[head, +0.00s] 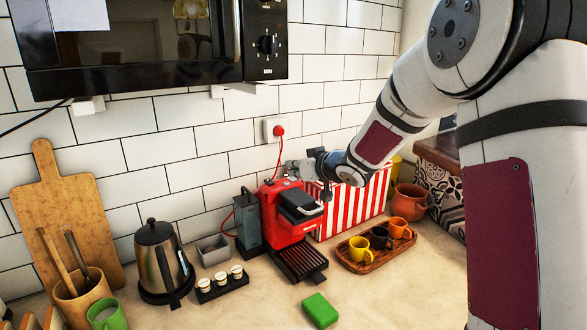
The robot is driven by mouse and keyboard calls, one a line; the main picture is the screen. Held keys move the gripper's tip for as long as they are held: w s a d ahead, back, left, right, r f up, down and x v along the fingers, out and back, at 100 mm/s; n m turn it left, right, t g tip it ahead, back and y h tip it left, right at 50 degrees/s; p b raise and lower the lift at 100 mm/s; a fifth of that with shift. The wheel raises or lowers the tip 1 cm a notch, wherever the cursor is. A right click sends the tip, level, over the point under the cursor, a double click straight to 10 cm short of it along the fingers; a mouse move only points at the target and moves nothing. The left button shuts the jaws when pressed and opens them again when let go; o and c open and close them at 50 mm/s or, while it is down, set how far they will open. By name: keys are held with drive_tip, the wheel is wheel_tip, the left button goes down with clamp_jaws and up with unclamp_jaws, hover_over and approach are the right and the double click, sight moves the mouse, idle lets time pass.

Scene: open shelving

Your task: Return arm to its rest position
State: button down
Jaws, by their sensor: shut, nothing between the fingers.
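My arm reaches in from the right side of the head view. My gripper (297,169) is at the arm's far end, close above the top of the red coffee machine (287,222). It is shut and holds nothing. I cannot tell whether it touches the machine. The gripper is small in this view, and its fingertips are hard to make out against the machine and wall.
A wooden tray (365,267) with small cups, a green sponge (320,310), a kettle (162,260) and a capsule holder (221,287) stand on the counter. A microwave (140,45) hangs above left.

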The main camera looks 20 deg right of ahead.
drive_tip(key=s+d+r+m+g+h, duration=0.1)
drive_tip(key=s+d+r+m+h, duration=0.2)
drive_tip(key=s, duration=0.6)
drive_tip(key=s+d+r+g+h, duration=0.1)
drive_tip(key=s+r+g+h, duration=0.15)
drive_tip(key=s+r, duration=0.45)
drive_tip(key=s+a+f+g, duration=0.2)
drive_tip(key=s+f, duration=0.1)
drive_tip(key=s, duration=1.1)
drive_tip(key=s+a+f+g+y, duration=0.1)
drive_tip(key=s+a+f+g, duration=0.1)
drive_tip(key=s, duration=1.2)
drive_tip(key=shift+a+f+m, duration=0.3)
drive_tip(key=shift+a+f, duration=0.15)
drive_tip(key=shift+a, duration=0.35)
